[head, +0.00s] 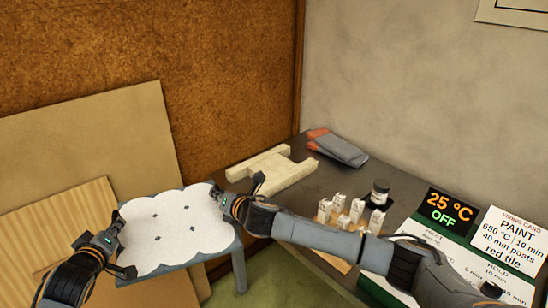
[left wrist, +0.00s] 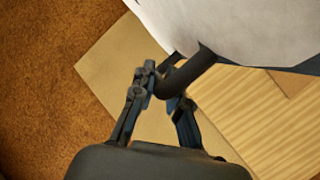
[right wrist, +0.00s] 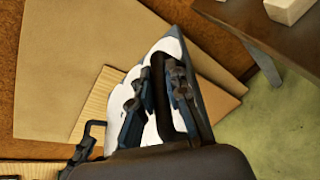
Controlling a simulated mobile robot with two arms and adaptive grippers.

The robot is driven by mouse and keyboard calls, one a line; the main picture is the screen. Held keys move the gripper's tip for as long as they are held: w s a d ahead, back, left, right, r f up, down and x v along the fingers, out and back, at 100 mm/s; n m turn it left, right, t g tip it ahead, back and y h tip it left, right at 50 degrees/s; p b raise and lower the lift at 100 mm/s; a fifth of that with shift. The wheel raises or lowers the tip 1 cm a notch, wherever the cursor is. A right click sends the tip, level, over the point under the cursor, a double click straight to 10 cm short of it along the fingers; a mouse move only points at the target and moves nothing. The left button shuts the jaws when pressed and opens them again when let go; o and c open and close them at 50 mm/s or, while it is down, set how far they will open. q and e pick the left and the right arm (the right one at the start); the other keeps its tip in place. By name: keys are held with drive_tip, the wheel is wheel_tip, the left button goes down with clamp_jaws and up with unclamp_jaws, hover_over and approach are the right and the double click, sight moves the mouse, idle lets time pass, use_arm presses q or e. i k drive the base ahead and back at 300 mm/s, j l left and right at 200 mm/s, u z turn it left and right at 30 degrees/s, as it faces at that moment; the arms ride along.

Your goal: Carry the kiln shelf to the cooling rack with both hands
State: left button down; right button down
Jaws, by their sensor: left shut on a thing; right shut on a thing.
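The kiln shelf (head: 172,226) shows as a white, scalloped-edged sheet with several small dark diamond marks, and looks roughly level. My left gripper (head: 117,222) is shut at its left edge; in the left wrist view the fingers (left wrist: 163,88) are on a dark curved handle (left wrist: 188,72). My right gripper (head: 219,194) is shut at its right edge, with a dark bar between the fingers (right wrist: 160,85). I cannot identify the cooling rack with certainty.
Tan boards (head: 95,145) lean at the left. Green floor shows below.

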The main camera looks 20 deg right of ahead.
sight(273, 166)
drive_tip(key=i+z, duration=0.9)
drive_tip(key=i, duration=0.15)
